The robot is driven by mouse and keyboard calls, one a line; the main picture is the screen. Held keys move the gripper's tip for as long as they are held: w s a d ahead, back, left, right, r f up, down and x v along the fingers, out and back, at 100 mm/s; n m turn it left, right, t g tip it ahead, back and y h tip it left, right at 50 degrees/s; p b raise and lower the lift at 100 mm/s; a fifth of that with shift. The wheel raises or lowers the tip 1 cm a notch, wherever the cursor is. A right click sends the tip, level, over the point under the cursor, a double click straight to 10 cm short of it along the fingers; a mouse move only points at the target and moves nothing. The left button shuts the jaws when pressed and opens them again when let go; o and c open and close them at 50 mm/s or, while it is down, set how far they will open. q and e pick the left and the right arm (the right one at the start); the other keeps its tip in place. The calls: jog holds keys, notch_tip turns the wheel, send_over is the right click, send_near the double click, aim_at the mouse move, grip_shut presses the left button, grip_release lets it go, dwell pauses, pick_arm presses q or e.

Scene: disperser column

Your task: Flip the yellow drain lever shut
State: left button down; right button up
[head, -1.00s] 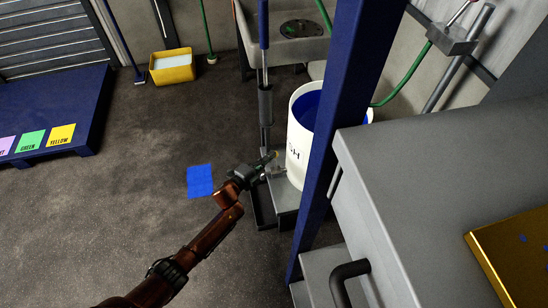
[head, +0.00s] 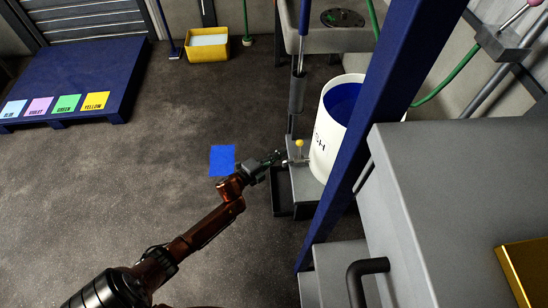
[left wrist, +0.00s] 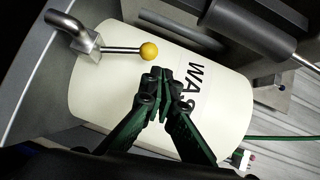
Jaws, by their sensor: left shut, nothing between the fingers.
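The yellow drain lever knob (head: 300,143) shows in the head view beside the white wash bucket (head: 327,146), at the top of a short upright stem. In the left wrist view the yellow ball (left wrist: 149,51) is on the end of a thin metal rod (left wrist: 118,49) that comes from a metal valve block (left wrist: 86,42) with a bent spout. My left gripper (head: 277,157) is shut and empty, just left of the lever in the head view. In the left wrist view its fingertips (left wrist: 157,75) are close below the ball; contact cannot be told. My right gripper is not in view.
The bucket stands on a grey step (head: 303,189) beside a blue post (head: 385,110). A dark tray (head: 284,192) is below the valve. A blue patch (head: 222,159) lies on the floor. A grey cabinet (head: 455,180) fills the right. The floor at left is open.

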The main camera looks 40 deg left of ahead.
pick_arm(q)
jog(key=shift+v, duration=2.15)
